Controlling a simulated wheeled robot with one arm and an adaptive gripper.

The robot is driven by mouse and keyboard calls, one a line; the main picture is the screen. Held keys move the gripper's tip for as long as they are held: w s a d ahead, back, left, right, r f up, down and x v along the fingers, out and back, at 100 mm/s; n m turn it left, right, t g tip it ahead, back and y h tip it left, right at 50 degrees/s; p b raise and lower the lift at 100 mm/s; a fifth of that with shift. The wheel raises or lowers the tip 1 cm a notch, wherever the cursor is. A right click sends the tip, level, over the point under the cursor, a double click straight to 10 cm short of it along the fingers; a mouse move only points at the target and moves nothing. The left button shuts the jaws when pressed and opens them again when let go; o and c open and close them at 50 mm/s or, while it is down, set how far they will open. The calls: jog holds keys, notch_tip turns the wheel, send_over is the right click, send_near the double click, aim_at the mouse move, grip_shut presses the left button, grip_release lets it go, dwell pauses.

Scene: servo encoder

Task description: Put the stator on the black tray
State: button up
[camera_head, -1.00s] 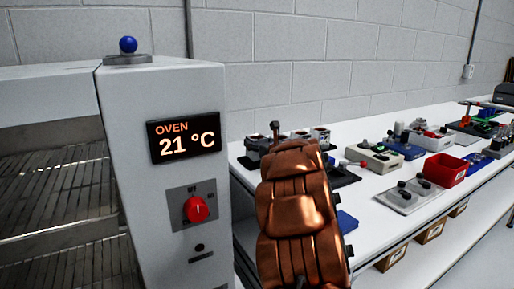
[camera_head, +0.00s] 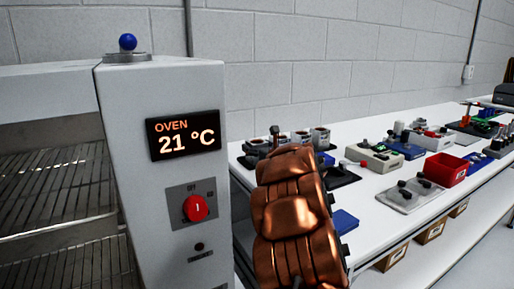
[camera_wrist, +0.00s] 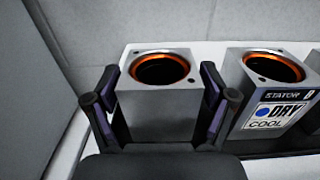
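A silver block-shaped stator (camera_wrist: 158,108) with a copper-ringed bore stands upright in the wrist view. My gripper (camera_wrist: 161,76) is open, with its fingers apart on the left and right sides of this block; firm contact cannot be told. A second stator (camera_wrist: 236,128) stands to its right, with a label reading STATOR, DRY and COOL. In the head view, several stators (camera_head: 320,138) stand in a row at the far left of the bench, partly hidden by my copper-coloured arm. A black tray-like piece (camera_head: 346,177) lies just right of my arm; my fingers are hidden there.
The oven (camera_head: 160,190), showing 21 °C, stands left of the white bench (camera_head: 372,216). A blue item (camera_head: 345,220) lies near the bench's front edge. A red bin (camera_head: 445,169) and a grey fixture plate (camera_head: 417,195) stand further right. A wall is behind.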

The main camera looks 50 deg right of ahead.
jog(key=shift+r, duration=0.1)
dwell(0.3)
jog(key=shift+r+p, duration=0.15)
jog(key=shift+p, duration=0.15)
jog(key=v, duration=1.2)
